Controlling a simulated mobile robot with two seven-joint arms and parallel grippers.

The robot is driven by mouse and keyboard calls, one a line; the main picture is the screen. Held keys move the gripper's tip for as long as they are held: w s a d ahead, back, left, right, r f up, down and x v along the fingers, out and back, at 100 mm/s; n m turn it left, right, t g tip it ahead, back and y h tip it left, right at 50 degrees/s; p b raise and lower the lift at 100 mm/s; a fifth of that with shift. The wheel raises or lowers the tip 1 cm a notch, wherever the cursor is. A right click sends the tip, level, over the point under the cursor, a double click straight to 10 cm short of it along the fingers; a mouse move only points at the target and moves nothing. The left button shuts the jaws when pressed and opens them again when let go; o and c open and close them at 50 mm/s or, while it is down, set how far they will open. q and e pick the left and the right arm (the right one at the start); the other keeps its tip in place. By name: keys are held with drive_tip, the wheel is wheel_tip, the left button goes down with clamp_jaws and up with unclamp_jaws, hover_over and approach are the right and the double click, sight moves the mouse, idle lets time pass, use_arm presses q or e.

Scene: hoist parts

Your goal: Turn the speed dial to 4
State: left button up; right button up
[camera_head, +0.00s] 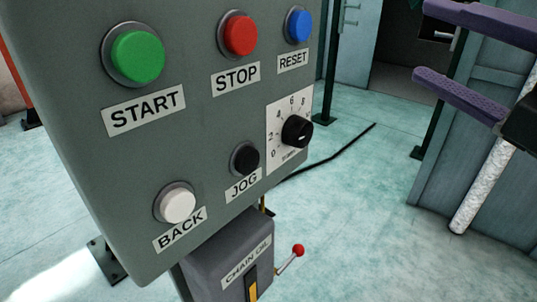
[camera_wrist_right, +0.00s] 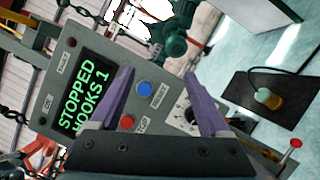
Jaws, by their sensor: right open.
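The speed dial (camera_head: 297,131) is a black knob on a white scale plate (camera_head: 275,140) at the right edge of the grey control panel (camera_head: 205,130). The scale shows 0, 2, 4, 6 and 8; the knob's exact setting is too small to read. My right gripper (camera_head: 420,42) is open and empty, to the right of the dial and apart from it. In the right wrist view my right gripper (camera_wrist_right: 159,73) has its purple fingers spread in front of the panel. There the dial (camera_wrist_right: 188,114) is partly hidden by the right-hand finger. My left gripper is out of view.
Near the dial are the black JOG button (camera_head: 244,158), red STOP button (camera_head: 239,35) and blue RESET button (camera_head: 299,26). A chain oil box (camera_head: 228,262) with a red-knobbed lever (camera_head: 298,250) sits below. The panel display (camera_wrist_right: 82,95) reads STOPPED, HOOKS 1.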

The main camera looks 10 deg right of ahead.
sight(306, 136)
drive_tip(key=s+a+f+n+g+y+b, duration=0.1)
drive_tip(key=a+f+n+g+y+b, duration=0.15)
drive_tip(key=f+n, duration=0.3)
drive_tip(key=s+a+f+n+g+y+b, duration=0.1)
drive_tip(key=f+n+g+y+b, duration=0.1)
drive_tip(key=f+n+y+b, duration=0.3)
drive_tip(key=w+a+p, duration=0.1)
drive_tip(key=w, duration=0.1)
drive_tip(key=w+a+f+h+p, duration=0.1)
drive_tip(key=w+a, duration=0.1)
drive_tip(key=w+a+h+p, duration=0.1)
drive_tip(key=w+a, duration=0.1)
drive_tip(key=w, duration=0.1)
drive_tip(key=shift+a+f+m, duration=0.15)
drive_tip(key=shift+a+m, duration=0.05)
drive_tip(key=shift+m, duration=0.15)
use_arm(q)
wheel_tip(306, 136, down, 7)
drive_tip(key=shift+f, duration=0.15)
use_arm(e)
drive_tip(key=shift+w+a+f, duration=0.1)
drive_tip(key=shift+w+a, duration=0.35)
drive_tip(key=shift+w, duration=0.15)
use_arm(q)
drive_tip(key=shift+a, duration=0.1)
use_arm(e)
drive_tip(key=shift+c, duration=0.3)
clamp_jaws()
